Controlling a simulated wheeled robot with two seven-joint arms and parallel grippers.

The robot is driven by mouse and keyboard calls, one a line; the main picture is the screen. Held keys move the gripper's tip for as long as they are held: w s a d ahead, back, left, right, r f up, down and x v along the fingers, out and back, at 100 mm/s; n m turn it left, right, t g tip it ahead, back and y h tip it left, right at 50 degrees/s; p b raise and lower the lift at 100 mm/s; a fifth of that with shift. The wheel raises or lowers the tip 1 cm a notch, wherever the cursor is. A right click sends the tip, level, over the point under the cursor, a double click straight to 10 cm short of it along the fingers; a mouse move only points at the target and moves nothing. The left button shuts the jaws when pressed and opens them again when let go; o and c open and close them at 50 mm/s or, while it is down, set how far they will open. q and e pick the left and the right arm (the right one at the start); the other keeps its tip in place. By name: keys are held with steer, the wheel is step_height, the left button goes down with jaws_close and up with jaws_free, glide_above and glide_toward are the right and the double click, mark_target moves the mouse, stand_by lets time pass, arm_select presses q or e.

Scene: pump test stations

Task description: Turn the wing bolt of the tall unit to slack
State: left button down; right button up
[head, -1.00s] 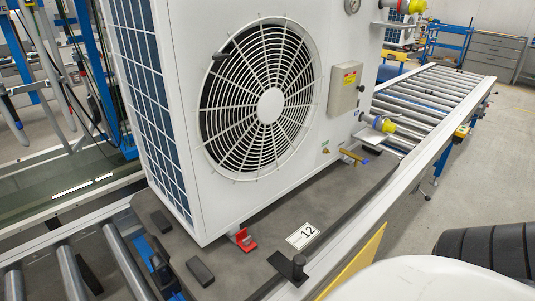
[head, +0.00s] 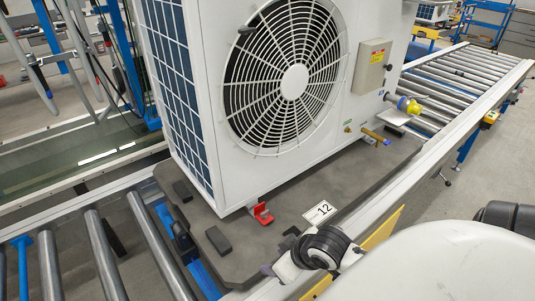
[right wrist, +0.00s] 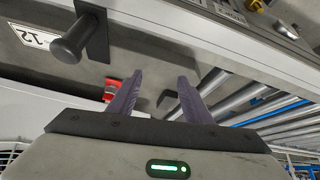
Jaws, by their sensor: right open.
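The tall unit (head: 235,140) is a white cabinet with a round fan grille, standing on a dark grey pallet (head: 285,200) on the conveyor. A small red part (head: 262,213) sits at its near foot and also shows in the right wrist view (right wrist: 111,90). I cannot make out a wing bolt's shape for certain. My right gripper (head: 268,269) is at the pallet's near edge, below the red part and apart from it. In the right wrist view its two dark fingers (right wrist: 160,78) are spread, with nothing held between them. My left gripper is out of view.
A black post (right wrist: 76,43) on a flat plate stands at the pallet edge beside the right gripper. A label reading 12 (head: 320,212) lies on the pallet. Black blocks (head: 218,240) sit on its left part. A brass fitting (head: 375,136) projects at the unit's right. Rollers (head: 105,255) extend both ways.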

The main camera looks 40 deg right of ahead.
mark_target(266, 212)
steer(key=w+d+r+m+t, duration=0.2)
steer(key=w+d+r+t, duration=0.1)
steer(key=w+d, duration=0.65)
steer(key=shift+h, duration=0.4)
steer(key=w+f, duration=0.1)
steer(key=f, duration=0.1)
steer(key=w+d+f, duration=0.1)
steer(key=w+f, duration=0.1)
steer(key=w+d+f, duration=0.1)
steer(key=w+f, duration=0.1)
steer(key=shift+f, duration=0.35)
steer(key=shift+w+f+b, duration=0.3)
steer(key=c, duration=1.1)
steer(key=shift+o, duration=0.2)
steer(key=shift+d, duration=0.1)
